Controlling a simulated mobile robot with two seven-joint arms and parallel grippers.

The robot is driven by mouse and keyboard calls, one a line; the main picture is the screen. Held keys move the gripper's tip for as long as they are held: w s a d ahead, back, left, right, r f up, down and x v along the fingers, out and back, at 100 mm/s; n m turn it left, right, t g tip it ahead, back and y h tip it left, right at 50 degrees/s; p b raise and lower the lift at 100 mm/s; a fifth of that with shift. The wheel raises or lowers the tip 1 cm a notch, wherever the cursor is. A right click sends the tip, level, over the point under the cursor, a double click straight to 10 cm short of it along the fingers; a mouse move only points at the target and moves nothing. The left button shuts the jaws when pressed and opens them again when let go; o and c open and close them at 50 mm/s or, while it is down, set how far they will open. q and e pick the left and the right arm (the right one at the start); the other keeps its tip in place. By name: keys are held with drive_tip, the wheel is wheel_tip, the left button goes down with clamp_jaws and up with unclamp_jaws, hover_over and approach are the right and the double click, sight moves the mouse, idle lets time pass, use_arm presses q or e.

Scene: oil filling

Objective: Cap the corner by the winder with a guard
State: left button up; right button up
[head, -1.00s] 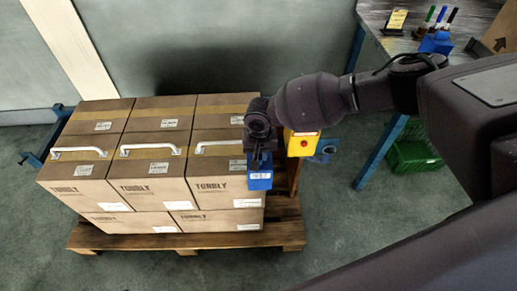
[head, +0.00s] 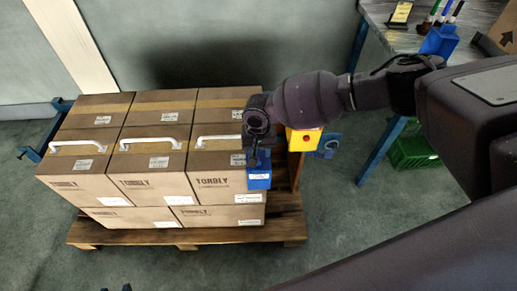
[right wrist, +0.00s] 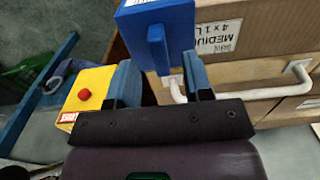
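The blue corner guard (head: 259,179) is at the front right top corner of the stacked cartons (head: 221,184); I cannot tell whether it sits flush. My right gripper (head: 256,156) is directly above it. In the right wrist view the guard (right wrist: 178,18) has an upright fin between the two fingers of my right gripper (right wrist: 161,80). The fingers stand apart with gaps on both sides of the fin, so it is open. Two dark fingertips of my left gripper (head: 115,288) show apart at the bottom edge. A yellow box with a red button (head: 303,140) is behind the guard.
The cartons stand on a wooden pallet (head: 180,237) and carry white handles (head: 150,143). At the right are a workbench with a blue leg (head: 380,150), a blue holder with pens (head: 440,40) and a green crate (head: 412,153). Floor in front is clear.

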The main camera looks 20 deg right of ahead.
drive_tip(key=shift+r, duration=0.45)
wheel_tip(320, 180, up, 4)
drive_tip(key=shift+r+p, duration=0.2)
drive_tip(key=shift+p, duration=0.55)
wheel_tip(320, 180, up, 6)
drive_tip(key=shift+f+p, duration=0.25)
drive_tip(key=shift+p, duration=0.4)
